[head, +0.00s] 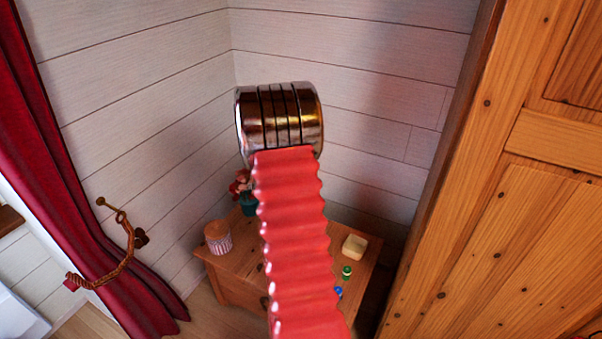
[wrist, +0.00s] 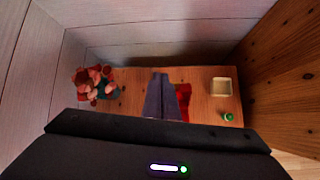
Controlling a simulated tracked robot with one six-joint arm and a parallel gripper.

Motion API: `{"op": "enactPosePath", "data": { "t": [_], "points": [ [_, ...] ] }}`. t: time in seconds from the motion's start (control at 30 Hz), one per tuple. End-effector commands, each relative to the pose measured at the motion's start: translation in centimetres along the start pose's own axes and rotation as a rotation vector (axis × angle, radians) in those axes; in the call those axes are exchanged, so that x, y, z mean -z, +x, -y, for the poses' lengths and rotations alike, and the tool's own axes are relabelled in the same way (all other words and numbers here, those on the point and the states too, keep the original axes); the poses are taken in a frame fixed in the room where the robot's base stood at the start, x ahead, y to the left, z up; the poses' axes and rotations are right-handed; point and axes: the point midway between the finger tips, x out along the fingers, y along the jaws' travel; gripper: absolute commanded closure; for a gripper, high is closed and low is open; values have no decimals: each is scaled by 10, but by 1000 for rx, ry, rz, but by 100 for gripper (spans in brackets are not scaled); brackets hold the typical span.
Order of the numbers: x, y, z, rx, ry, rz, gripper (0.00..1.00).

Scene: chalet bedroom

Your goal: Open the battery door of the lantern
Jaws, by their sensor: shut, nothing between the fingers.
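A red object (wrist: 184,92), probably the lantern, shows in the wrist view on the wooden cabinet top (wrist: 132,101). It is mostly hidden behind my fingers, so its battery door cannot be made out. In the head view I cannot pick out the lantern; my red arm covers the middle of the cabinet (head: 232,287). My gripper (wrist: 160,78) shows in the wrist view as dark grey fingers, shut with nothing between them. It points at the cabinet top, just left of the red object in the picture. I cannot tell whether it touches it.
A potted red flower (wrist: 95,82) stands at the cabinet's left. A cream box (head: 355,247), a small green item (head: 346,272) and a blue one (head: 338,292) lie at the right. A striped jar (head: 218,237) stands left. Walls and a wooden wardrobe (head: 520,210) hem the cabinet in.

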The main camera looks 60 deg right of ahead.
Motion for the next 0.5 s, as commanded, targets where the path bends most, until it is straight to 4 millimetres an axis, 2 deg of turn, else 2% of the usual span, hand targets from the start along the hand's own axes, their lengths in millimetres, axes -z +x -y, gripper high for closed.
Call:
{"op": "enactPosePath", "data": {
  "t": [0.03, 0.2, 0.5],
  "points": [
    [3, -23, -9, -14, 45, -1, 100],
    [18, -85, -25, -40, 218, -25, 100],
    [57, -190, -35, -76, 514, -97, 100]
  ]
}}
